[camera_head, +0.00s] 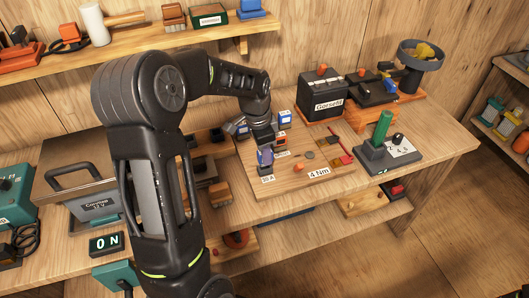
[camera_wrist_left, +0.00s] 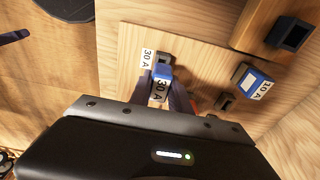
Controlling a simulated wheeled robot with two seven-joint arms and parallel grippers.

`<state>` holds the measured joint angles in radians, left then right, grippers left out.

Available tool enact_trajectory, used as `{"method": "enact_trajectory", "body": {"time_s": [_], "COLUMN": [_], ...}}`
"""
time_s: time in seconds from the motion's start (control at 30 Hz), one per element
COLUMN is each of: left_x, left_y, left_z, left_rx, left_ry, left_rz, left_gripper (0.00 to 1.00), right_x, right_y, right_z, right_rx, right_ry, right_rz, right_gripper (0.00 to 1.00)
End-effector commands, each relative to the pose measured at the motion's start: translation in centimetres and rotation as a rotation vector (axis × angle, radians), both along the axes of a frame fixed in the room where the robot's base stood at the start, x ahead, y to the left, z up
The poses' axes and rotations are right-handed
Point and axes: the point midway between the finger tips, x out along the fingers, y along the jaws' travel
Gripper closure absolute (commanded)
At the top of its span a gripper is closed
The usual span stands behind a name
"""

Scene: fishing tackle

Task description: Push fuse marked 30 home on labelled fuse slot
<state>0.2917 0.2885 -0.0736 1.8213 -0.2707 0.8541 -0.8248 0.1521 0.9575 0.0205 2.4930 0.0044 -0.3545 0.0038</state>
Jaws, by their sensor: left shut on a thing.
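A blue fuse marked 30 A (camera_wrist_left: 162,72) is between the fingers of my left gripper (camera_head: 265,152), which is shut on it. In the left wrist view the fuse partly covers a dark slot (camera_wrist_left: 166,58) with a white 30 A label (camera_wrist_left: 147,58) beside it. The label also shows in the head view (camera_head: 267,179), at the front left of the wooden board (camera_head: 290,187). The fuse is at the slot; how deep it sits cannot be told. My right gripper is not in view.
Another blue fuse (camera_wrist_left: 252,80) and an empty-looking dark socket (camera_wrist_left: 226,101) lie nearby on the board. A black battery (camera_head: 322,95) stands behind. A red-handled tool (camera_head: 338,150) and a green-handled device (camera_head: 383,127) are to the right.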

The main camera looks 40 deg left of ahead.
Motion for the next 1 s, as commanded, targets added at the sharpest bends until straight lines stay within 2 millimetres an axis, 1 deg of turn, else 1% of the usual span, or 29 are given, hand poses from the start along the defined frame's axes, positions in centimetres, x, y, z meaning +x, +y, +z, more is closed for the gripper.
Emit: {"method": "enact_trajectory", "body": {"time_s": [1.0], "left_x": [0.0], "left_y": [0.0], "left_z": [-2.7], "left_rx": [0.000], "left_ry": [0.000], "left_rz": [0.000], "left_gripper": [1.00], "right_x": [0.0], "right_y": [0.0], "right_z": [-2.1], "right_rx": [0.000], "right_ry": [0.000], "right_rz": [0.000], "right_gripper": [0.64]}}
